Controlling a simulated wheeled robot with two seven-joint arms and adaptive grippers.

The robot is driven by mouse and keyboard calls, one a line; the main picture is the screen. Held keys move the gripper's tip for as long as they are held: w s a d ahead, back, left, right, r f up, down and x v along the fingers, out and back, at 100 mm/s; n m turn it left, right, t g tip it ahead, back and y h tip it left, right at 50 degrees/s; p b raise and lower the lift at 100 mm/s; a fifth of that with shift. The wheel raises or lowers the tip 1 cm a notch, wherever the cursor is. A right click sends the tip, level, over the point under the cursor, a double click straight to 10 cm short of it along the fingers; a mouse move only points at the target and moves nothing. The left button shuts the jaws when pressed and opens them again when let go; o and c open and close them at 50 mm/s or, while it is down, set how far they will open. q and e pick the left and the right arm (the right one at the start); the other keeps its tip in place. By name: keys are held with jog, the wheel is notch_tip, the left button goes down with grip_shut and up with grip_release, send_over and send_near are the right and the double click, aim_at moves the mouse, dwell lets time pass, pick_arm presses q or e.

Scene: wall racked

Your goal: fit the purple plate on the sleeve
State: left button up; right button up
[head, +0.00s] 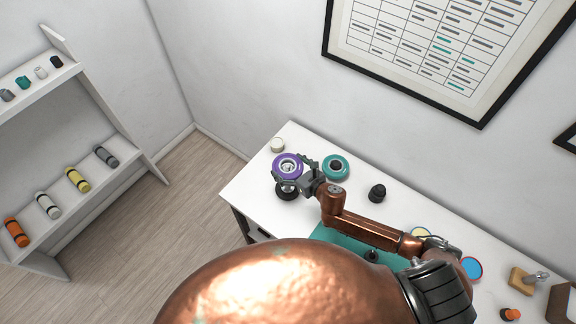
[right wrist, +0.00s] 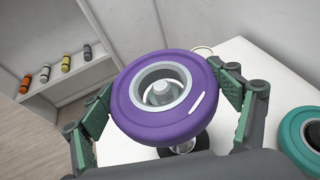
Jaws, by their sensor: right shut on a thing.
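The purple plate (head: 274,166) is a thick ring with a pale hub. My right gripper (head: 291,172) is shut on it, with green-padded fingers on opposite sides of its rim. In the right wrist view the plate (right wrist: 140,122) looks slightly tilted. A silver sleeve tip (right wrist: 160,93) shows within the hub hole. The sleeve's black base (head: 287,193) stands on the table below the plate. The plate hides most of the sleeve, and I cannot tell how far the tip is inside the hole. My left gripper is not in view.
A teal plate (head: 335,157) lies on the white table (head: 250,186) just right of the purple one. A small pale round container (head: 277,144) stands behind. A black knobbed object (head: 377,193) stands farther right. A shelf (head: 100,150) is at the left.

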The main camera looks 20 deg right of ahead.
jog(key=shift+f+b, duration=0.4)
jog(key=shift+f, duration=0.15)
jog(key=shift+f, duration=0.35)
jog(key=o, duration=1.5)
jog(key=shift+o, duration=0.6)
jog(key=shift+f, duration=0.1)
jog(key=v, duration=1.2)
